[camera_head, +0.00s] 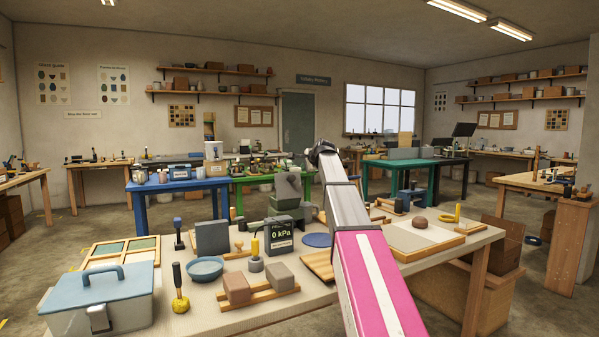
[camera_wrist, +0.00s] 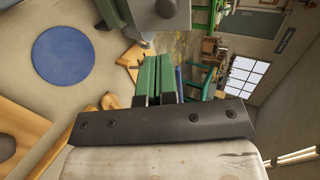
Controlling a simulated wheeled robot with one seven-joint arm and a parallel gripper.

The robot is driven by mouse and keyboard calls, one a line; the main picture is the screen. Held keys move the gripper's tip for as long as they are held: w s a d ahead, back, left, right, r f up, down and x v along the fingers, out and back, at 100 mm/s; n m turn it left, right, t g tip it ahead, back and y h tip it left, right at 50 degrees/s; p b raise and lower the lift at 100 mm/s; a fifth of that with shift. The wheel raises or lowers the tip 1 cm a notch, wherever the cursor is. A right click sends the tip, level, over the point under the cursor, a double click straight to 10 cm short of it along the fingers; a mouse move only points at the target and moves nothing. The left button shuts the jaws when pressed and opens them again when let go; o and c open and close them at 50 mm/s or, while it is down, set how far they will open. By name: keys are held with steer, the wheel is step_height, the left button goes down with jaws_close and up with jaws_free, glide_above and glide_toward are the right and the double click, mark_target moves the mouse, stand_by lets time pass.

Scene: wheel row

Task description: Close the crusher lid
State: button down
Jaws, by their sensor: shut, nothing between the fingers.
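A green and grey machine, which looks like the crusher (camera_head: 284,205), stands on the near table behind the dark 0 kPa display. Its grey panel with a round boss (camera_head: 288,184) stands up above the green body and looks like the lid, raised. In the wrist view this grey panel (camera_wrist: 150,12) is at the top edge, partly cut off. My gripper (camera_wrist: 158,58) has green fingers, shut together and empty, pointing towards the grey panel with a gap that I cannot measure. In the head view, my arm reaches up just right of the machine and the fingers cannot be made out.
A blue disc (camera_head: 317,240) lies on the table in front of the machine. A dark display (camera_head: 280,236), a grey block (camera_head: 212,238) and a blue-lidded box (camera_head: 103,290) stand to the left. A board with a brown lump (camera_head: 420,222) lies right of my arm.

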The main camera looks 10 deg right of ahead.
mark_target(292, 177)
steer(key=x, duration=0.8)
steer(key=r+x, duration=0.1)
steer(key=x, duration=0.3)
steer(key=shift+w+a+f, duration=0.2)
steer(key=shift+w, duration=0.35)
